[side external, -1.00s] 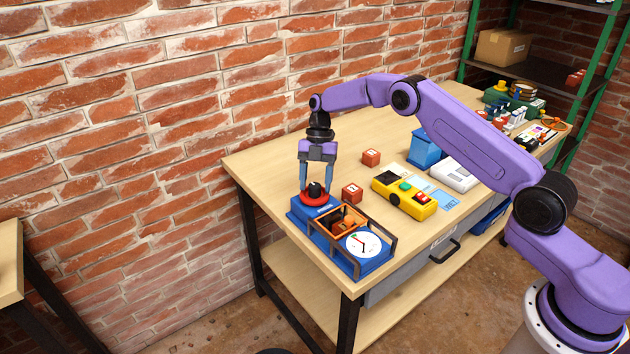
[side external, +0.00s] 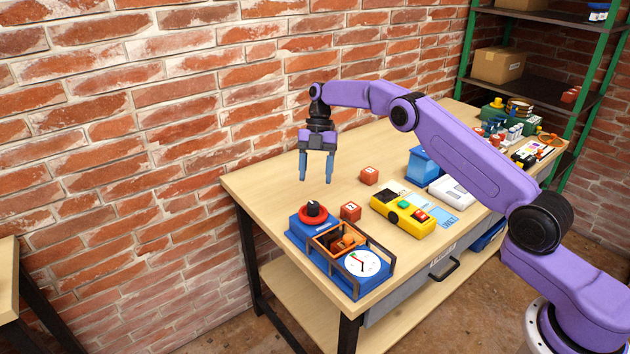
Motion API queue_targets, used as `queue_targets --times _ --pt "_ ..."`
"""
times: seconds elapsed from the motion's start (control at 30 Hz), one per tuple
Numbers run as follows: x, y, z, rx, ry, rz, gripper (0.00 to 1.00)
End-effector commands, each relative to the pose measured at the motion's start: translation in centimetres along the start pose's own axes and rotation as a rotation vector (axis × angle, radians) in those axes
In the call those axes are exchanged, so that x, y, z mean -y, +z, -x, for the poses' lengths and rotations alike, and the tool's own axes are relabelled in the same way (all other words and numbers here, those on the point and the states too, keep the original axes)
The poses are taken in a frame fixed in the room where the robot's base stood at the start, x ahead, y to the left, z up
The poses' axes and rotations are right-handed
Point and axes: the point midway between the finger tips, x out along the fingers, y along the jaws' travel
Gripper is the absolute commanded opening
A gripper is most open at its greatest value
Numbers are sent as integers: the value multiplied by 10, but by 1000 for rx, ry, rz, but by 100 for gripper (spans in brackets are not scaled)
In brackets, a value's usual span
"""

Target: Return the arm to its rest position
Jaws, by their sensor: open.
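My gripper (side external: 316,180) hangs above the far left part of the workbench, fingers pointing down, open and empty. It is clear of the blue device (side external: 312,248), which sits at the bench's near left corner. The device carries a red ring with a black knob (side external: 313,210), an orange-framed part (side external: 338,241) and a white dial (side external: 362,263) with a needle. The fingertips are above and behind the knob in the picture, not touching it. My purple arm reaches across the bench from the right.
Two red cubes, one near the device (side external: 350,212) and one farther back (side external: 368,176), stand on the workbench (side external: 262,183). A yellow box with buttons (side external: 402,214), a blue bin (side external: 425,163) and a white device (side external: 452,192) lie rightward. A brick wall (side external: 150,120) runs behind.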

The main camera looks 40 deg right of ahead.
Motion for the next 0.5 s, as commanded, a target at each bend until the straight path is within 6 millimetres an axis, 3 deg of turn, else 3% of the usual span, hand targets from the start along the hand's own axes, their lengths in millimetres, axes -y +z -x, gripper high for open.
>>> queue_targets --times 0.37,0.5 --pt "-1 -3 2 2 -2 -4 60" --pt "-5 -25 6 21 -18 -58 60"
